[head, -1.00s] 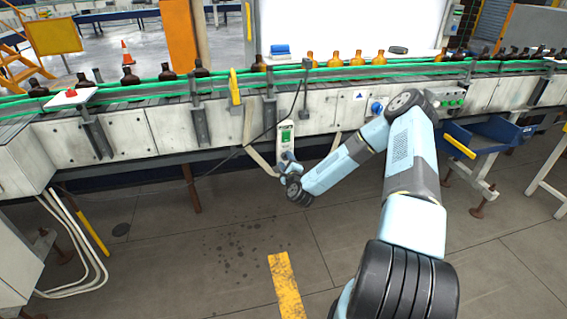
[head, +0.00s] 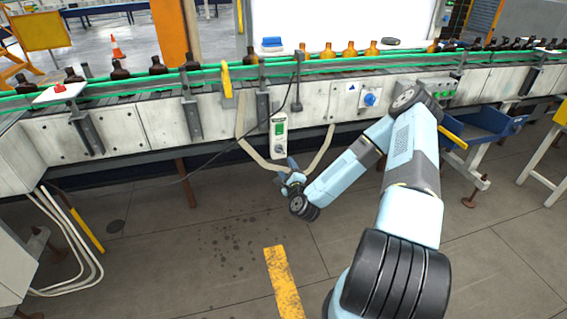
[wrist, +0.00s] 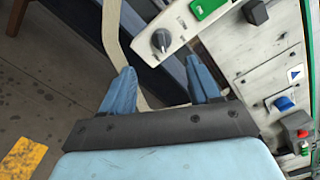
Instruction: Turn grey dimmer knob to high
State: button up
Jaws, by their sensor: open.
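The grey dimmer knob (wrist: 160,40) is a dark round dial with a pointer mark on a pale control box (wrist: 176,28), at the top of the wrist view. In the head view the box (head: 279,134) hangs on the front of the conveyor, with a green display above the knob (head: 280,149). My gripper (head: 287,166) is just below the box. In the wrist view its two blue fingers (wrist: 165,82) are spread apart and empty. The knob lies beyond the fingertips, between their lines, and they do not touch it.
A blue rotary switch (head: 370,99) and a panel with green buttons (head: 435,90) sit to the right on the conveyor front. A dark cable and pale straps hang around the box. Amber bottles (head: 349,50) stand on the conveyor. Floor below is clear.

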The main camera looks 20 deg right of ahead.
jog(key=shift+s, duration=1.6)
